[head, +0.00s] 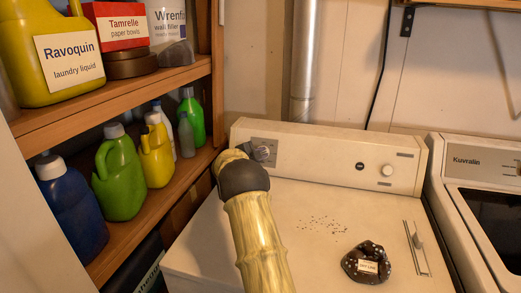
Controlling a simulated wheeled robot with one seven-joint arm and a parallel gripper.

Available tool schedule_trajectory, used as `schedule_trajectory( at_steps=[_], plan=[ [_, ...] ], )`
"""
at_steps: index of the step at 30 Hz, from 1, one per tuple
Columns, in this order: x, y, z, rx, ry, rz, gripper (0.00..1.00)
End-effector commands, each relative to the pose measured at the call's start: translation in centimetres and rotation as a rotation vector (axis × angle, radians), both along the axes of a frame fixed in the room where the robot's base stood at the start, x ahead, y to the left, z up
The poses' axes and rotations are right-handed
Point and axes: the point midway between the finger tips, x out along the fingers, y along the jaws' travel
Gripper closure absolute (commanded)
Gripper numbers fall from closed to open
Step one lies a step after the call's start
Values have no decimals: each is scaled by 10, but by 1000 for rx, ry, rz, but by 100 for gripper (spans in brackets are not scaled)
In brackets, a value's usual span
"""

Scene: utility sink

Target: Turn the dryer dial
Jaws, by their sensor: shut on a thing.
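The white dryer (300,210) stands in the middle, with its raised control panel (320,150) along the back. At the panel's left end is a grey plate with the dryer dial (262,150), mostly hidden by my arm's end. My gripper (257,154) is at this dial and shut on it; the fingertips are small and hard to make out. My arm reaches up from the bottom middle over the dryer top. The dial's pointer position cannot be read.
A dark spotted pouch (367,263), dark crumbs (325,224) and a metal strip (416,248) lie on the dryer top. Wooden shelves (150,225) with several bottles stand close left. A second appliance (470,190) stands right.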

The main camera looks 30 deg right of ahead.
Motion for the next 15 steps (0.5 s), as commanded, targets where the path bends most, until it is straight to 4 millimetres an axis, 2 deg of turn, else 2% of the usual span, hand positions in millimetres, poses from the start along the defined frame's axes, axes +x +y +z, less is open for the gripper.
schedule_trajectory(
  at_steps=[15],
  plan=[
    [-1, -1, 0, 249, -281, -143, 100]
  ],
)
